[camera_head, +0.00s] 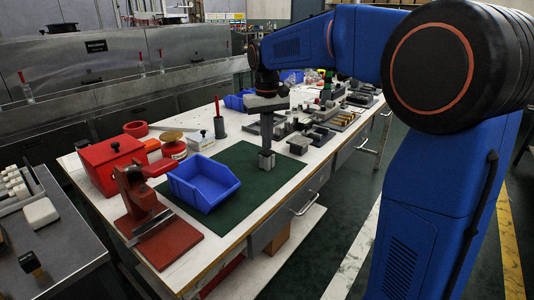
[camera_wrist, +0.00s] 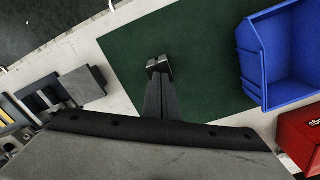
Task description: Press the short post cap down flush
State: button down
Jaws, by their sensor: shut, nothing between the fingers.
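A small grey post block (camera_head: 267,160) stands on the green mat, and its top end also shows in the wrist view (camera_wrist: 158,63). My gripper (camera_head: 266,146) points straight down over it with its fingers together and nothing held. In the wrist view my fingertips (camera_wrist: 160,76) overlap the block's near side. They are at or just above its top; I cannot tell whether they touch. The fingers hide the cap, so I cannot make out its edge or how far it sits up.
Grey fixtures (camera_head: 299,144) stand to the right. The green mat (camera_head: 240,205) is bare around the block.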

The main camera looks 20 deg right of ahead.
aim_at(268, 153)
jog(key=shift+f, duration=1.05)
dwell(2.3)
jog(key=shift+r, duration=0.15)
jog(key=shift+r, duration=2.9)
jog(key=shift+s+d, duration=0.1)
jog(key=shift+s, duration=0.2)
jog(key=s+d+f+t, duration=0.1)
jog(key=s+f, duration=0.3)
jog(key=s, duration=0.7)
jog(key=s+d+f+t, duration=0.2)
jog(key=s+f, duration=0.3)
jog(key=s, duration=0.6)
jog(key=s+d+f+m+t, duration=0.1)
jog(key=s+d+f, duration=0.2)
jog(key=s, duration=0.7)
notch_tip(268, 153, down, 2)
jog(key=shift+s+d+f+t, duration=0.25)
jog(key=shift+s+d+t, duration=0.15)
